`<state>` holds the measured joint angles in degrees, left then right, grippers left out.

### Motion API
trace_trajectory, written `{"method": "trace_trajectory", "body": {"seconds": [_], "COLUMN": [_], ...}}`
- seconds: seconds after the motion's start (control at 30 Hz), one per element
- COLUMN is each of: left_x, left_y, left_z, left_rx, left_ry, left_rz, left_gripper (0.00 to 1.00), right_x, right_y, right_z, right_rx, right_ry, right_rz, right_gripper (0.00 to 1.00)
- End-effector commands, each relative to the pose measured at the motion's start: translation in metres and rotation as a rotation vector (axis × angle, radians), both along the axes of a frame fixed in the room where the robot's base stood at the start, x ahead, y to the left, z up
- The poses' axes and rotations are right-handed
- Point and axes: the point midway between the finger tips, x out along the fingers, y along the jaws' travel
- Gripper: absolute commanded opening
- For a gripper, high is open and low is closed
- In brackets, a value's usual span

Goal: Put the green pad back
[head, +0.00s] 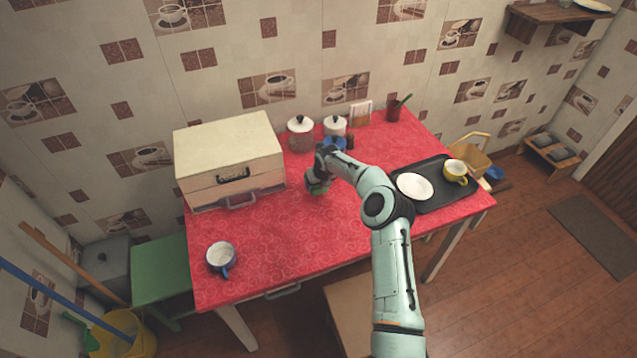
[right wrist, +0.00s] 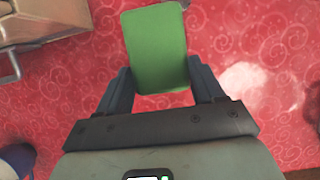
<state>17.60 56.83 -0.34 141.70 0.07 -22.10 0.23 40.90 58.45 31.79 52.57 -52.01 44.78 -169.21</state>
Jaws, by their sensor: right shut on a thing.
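The green pad (head: 318,189) is held by my right gripper (head: 319,178) over the red tablecloth, to the right of the drawer box (head: 228,140). In the right wrist view the pad (right wrist: 155,45) is a flat green rectangle with rounded corners. It sits between the two dark fingers of the right gripper (right wrist: 159,78), which is shut on it. Red patterned cloth shows all round the pad; I cannot tell how high it is above the cloth. The box has two drawer fronts with handles. My left gripper is not in view.
The red table (head: 270,250) is clear in front. A blue-and-white mug (head: 221,257) stands at its front left. A dark tray (head: 437,203) with a white plate (head: 414,187) and yellow cup (head: 456,171) is at right. Lidded jars (head: 300,133) stand behind.

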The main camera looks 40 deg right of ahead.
Motion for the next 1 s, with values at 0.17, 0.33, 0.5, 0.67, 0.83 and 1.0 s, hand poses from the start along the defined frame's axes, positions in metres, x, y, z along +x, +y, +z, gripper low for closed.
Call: {"method": "trace_trajectory", "body": {"seconds": [0.17,0.33,0.5,0.67,0.83,1.0], "left_x": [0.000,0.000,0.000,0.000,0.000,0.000], "left_y": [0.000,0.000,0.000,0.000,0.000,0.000], "left_z": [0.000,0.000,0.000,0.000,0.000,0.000], "left_rx": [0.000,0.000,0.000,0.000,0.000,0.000], "left_ry": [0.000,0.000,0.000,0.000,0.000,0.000], "left_rz": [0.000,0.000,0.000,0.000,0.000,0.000], "left_gripper": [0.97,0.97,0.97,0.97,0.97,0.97], "right_x": [0.000,0.000,0.000,0.000,0.000,0.000], "right_y": [0.000,0.000,0.001,0.001,0.000,0.000], "right_z": [-0.001,-0.006,-0.011,-0.012,-0.011,-0.010], "right_rx": [0.000,0.001,0.001,0.001,0.001,0.001], "right_ry": [0.001,0.002,0.002,0.001,0.001,0.001], "right_rz": [0.000,0.000,0.000,0.000,0.000,0.000], "right_gripper": [0.34,0.34,0.34,0.81,0.93,0.93]}}
